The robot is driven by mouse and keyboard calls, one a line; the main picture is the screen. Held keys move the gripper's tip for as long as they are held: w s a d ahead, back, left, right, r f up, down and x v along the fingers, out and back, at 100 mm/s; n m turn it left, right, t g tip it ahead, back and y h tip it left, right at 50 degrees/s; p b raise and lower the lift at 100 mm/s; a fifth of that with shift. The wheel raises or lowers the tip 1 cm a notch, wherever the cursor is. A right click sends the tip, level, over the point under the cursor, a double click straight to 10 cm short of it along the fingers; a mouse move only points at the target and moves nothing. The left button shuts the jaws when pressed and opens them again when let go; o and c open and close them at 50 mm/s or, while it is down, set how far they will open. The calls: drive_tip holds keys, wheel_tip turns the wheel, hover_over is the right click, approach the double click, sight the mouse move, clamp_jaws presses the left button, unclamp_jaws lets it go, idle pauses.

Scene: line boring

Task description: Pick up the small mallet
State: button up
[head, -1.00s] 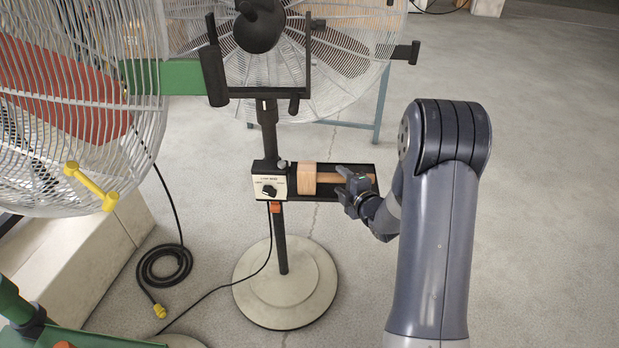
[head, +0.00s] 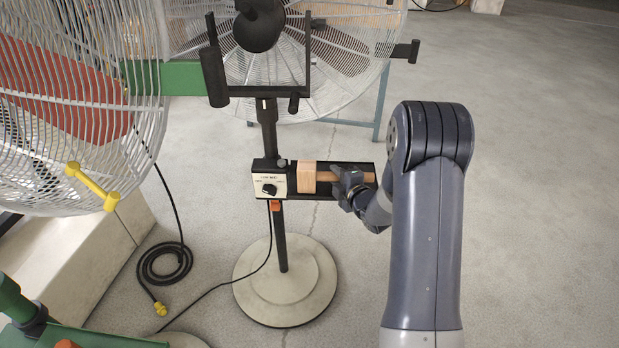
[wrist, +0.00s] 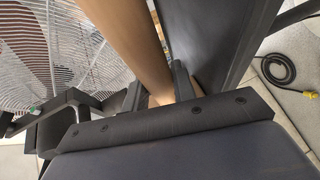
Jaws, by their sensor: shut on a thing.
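The small mallet has a pale wooden head (head: 306,176) and a brown wooden handle (head: 327,176). It lies in a small black tray (head: 350,195) on the fan's stand, with its head toward the control box and its handle pointing right. My gripper (head: 340,179) is shut on the handle, to the right of the head. In the wrist view the handle (wrist: 141,45) runs down between the dark fingers (wrist: 170,88). The fingers hide part of the handle. I cannot tell whether the mallet is clear of the tray floor.
A control box with a knob (head: 270,181) adjoins the tray's left end. The black fan post (head: 267,130) rises behind it, with a large fan cage (head: 350,75) above. A second fan cage (head: 80,130) stands at left. A coiled black cable (head: 165,265) lies on the floor. The right floor is open.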

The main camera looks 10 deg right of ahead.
clamp_jaws()
idle(0.7)
drive_tip(key=shift+r, duration=0.1)
wheel_tip(320, 180, up, 10)
idle(0.6)
wheel_tip(320, 180, up, 8)
drive_tip(key=p, duration=0.5)
idle(0.9)
drive_tip(key=shift+r, duration=0.2)
wheel_tip(320, 180, up, 4)
drive_tip(key=shift+f+p, duration=0.2)
drive_tip(key=shift+p, duration=1.05)
